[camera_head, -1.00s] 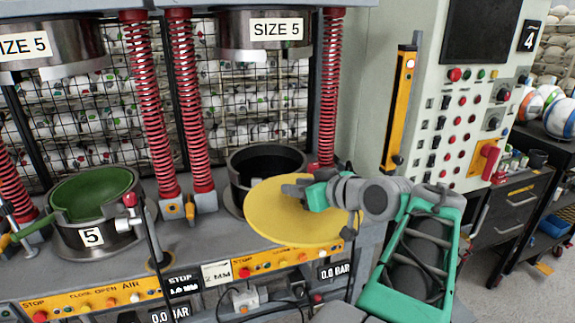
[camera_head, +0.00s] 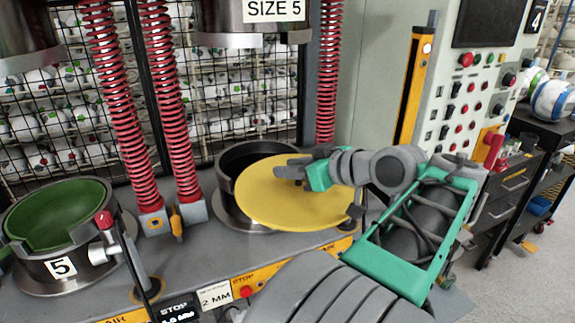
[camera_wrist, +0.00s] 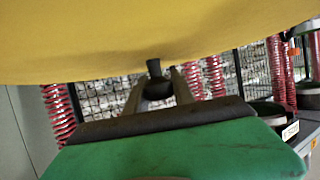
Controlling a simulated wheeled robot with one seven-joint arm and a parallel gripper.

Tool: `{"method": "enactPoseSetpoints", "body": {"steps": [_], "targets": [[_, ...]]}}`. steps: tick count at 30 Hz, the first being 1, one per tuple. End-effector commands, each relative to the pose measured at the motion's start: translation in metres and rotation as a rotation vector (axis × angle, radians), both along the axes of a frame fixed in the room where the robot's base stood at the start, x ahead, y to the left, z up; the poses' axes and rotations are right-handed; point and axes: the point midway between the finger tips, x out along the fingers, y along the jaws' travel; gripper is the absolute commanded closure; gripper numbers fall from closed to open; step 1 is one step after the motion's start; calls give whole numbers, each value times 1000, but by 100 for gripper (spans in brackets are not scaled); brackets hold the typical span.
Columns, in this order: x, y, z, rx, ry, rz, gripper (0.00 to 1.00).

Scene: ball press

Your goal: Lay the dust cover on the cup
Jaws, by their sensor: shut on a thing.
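The dust cover is a yellow disc (camera_head: 285,205) with a knob that my gripper (camera_head: 290,170) is shut on. In the wrist view the knob (camera_wrist: 157,78) sits between the two fingers, and the yellow disc (camera_wrist: 150,40) fills the upper part. The black open cup (camera_head: 232,162) stands on the press bench, under the right press head. The disc is over the front right of the cup's mouth, looks slightly tilted, and hides that part of the rim. The back left of the opening shows. I cannot tell whether disc and rim touch.
A second cup (camera_head: 45,265), green inside and marked 5, stands at left on the bench. Red spring columns (camera_head: 165,100) rise behind. The SIZE 5 press head (camera_head: 262,25) hangs above the cup. A control cabinet (camera_head: 385,60) with a yellow post is at right.

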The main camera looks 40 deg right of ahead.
Motion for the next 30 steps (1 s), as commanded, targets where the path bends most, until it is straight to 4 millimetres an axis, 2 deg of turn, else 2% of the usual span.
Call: {"method": "enactPoseSetpoints", "body": {"steps": [8, 10, 30], "targets": [[-2, -1, 6, -7, -5, 8, 100], [9, -3, 1, -8, -5, 14, 100], [100, -25, 3, -7, -5, 15, 100]]}}
